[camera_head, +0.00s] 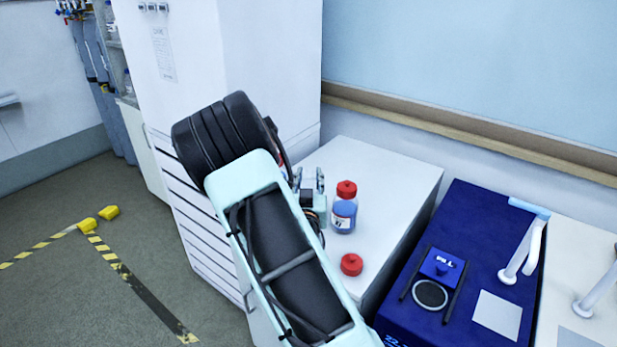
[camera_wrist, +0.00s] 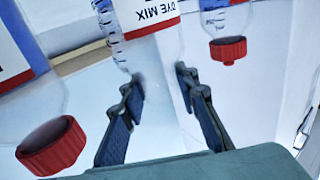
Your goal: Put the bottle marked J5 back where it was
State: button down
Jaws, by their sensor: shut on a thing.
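In the wrist view a clear bottle (camera_wrist: 152,55) with a red and white label reading DYE MIX stands between the two fingers of my gripper (camera_wrist: 159,82), which is shut on it. Its cap end is hidden or out of clear sight, and I cannot read a J5 mark. In the head view my gripper (camera_head: 309,179) is over the white cabinet top, partly hidden by my arm. The held bottle cannot be made out there.
In the wrist view, red-capped bottles flank the held one, left (camera_wrist: 50,145) and right (camera_wrist: 228,50). A dark blue bench unit (camera_head: 465,215) stands right. A tall white cabinet (camera_head: 270,60) rises behind left.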

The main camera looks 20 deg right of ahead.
jog(key=shift+s+r, duration=0.1)
jog(key=c, duration=1.5)
grip_release()
jog(key=shift+r, duration=0.1)
jog(key=b+v, duration=0.1)
jog(key=v, duration=1.1)
